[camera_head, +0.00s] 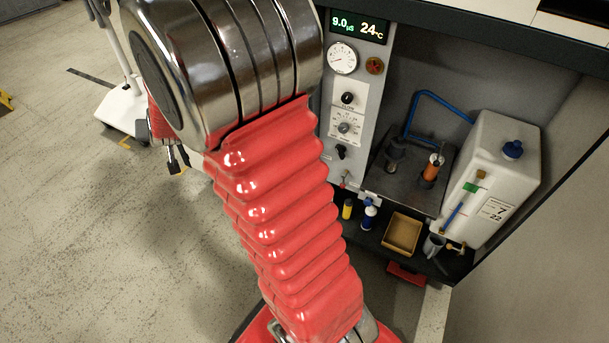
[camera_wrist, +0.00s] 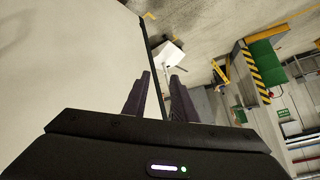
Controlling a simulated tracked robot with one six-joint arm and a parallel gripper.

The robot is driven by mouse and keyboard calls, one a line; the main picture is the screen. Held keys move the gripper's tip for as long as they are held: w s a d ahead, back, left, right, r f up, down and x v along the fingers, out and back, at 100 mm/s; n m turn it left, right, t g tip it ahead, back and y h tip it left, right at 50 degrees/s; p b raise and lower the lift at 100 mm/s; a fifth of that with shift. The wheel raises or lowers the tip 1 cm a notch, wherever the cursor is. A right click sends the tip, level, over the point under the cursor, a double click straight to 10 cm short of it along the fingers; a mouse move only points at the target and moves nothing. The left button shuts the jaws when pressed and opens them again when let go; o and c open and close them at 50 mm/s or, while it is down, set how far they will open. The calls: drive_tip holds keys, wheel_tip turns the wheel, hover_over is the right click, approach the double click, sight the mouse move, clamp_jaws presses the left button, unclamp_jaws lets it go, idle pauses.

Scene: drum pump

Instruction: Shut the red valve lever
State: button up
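My gripper (camera_wrist: 160,82) shows in the wrist view with its two dark fingers apart and nothing between them. In the head view my gripper (camera_head: 178,158) is partly hidden behind my red-sleeved arm, at the left, away from the pump cabinet. No valve lever is clear in either view. A red part (camera_head: 407,273) sits low at the front edge of the cabinet shelf; I cannot tell if it is the lever. A red round knob (camera_head: 374,65) is on the panel by the gauge.
A tan tray (camera_head: 402,234), a yellow bottle (camera_head: 347,209) and a blue-and-white bottle (camera_head: 369,214) stand on the dark shelf. The tank and side wall bound the right. Open floor (camera_head: 80,220) lies left. A large pale surface (camera_wrist: 70,65) fills the left of the wrist view.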

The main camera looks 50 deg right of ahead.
drive_tip(key=d+f+m+g+h, duration=0.2)
drive_tip(key=d+f+m+h, duration=0.4)
drive_tip(key=d+f, duration=1.2)
drive_tip(key=m+g+h, duration=0.4)
drive_tip(key=g+h, duration=0.5)
approach(343, 182)
drive_tip(key=a, duration=0.6)
drive_tip(key=shift+w, duration=0.2)
drive_tip(key=d, duration=1.3)
drive_tip(key=shift+s+d, duration=0.35)
drive_tip(key=shift+s, duration=0.05)
